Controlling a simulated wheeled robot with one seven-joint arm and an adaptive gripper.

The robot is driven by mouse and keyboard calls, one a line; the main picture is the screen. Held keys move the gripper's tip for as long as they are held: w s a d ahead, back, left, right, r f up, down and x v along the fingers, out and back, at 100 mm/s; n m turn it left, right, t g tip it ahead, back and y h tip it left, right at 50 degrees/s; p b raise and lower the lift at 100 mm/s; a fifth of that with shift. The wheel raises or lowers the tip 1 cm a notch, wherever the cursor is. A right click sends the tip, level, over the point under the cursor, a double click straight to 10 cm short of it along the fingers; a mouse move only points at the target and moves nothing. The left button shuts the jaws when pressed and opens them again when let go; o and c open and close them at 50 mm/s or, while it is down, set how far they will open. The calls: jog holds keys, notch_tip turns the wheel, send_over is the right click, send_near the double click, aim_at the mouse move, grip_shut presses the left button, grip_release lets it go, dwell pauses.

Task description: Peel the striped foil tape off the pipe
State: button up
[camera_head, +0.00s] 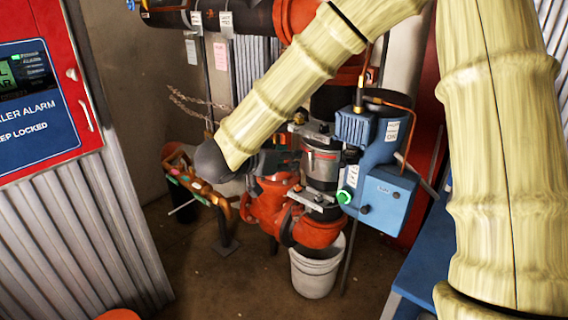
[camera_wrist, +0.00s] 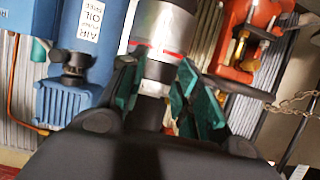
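A silvery band with a thin red stripe, which looks like the foil tape (camera_wrist: 160,32), wraps the pipe at the top middle of the wrist view. In the head view a grey pipe section with a red mark (camera_head: 321,158) stands upright in the middle, between clamps. My gripper (camera_wrist: 158,88) shows teal fingertips spread apart, with the dark and silver pipe seen between them. It looks open and empty; I cannot tell whether a fingertip touches the pipe. In the head view my dark wrist is left of the pipe and the fingers are not clear. No loose tape end is distinct.
A blue compressor unit (camera_head: 391,197) sits close right of the pipe, with a green knob facing out. Red valves (camera_head: 268,200) and a white bucket (camera_head: 316,268) are below. A chain (camera_head: 190,100) hangs behind. A red alarm cabinet (camera_head: 45,95) stands at left.

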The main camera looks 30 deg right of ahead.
jog(key=x, duration=1)
jog(key=shift+w+d, duration=0.15)
jog(key=shift+d, duration=0.05)
jog(key=shift+f, duration=0.1)
grip_shut()
jog(key=shift+s+a, duration=0.2)
jog(key=shift+a, duration=0.35)
jog(key=p, duration=0.3)
send_near(310, 157)
jog(key=shift+s+a+f, duration=0.1)
jog(key=shift+a+f, duration=0.2)
jog(key=shift+f, duration=0.4)
jog(key=shift+s+a+f, duration=0.15)
jog(key=shift+a+f, duration=0.15)
jog(key=shift+f, duration=0.4)
jog(key=shift+f, duration=0.1)
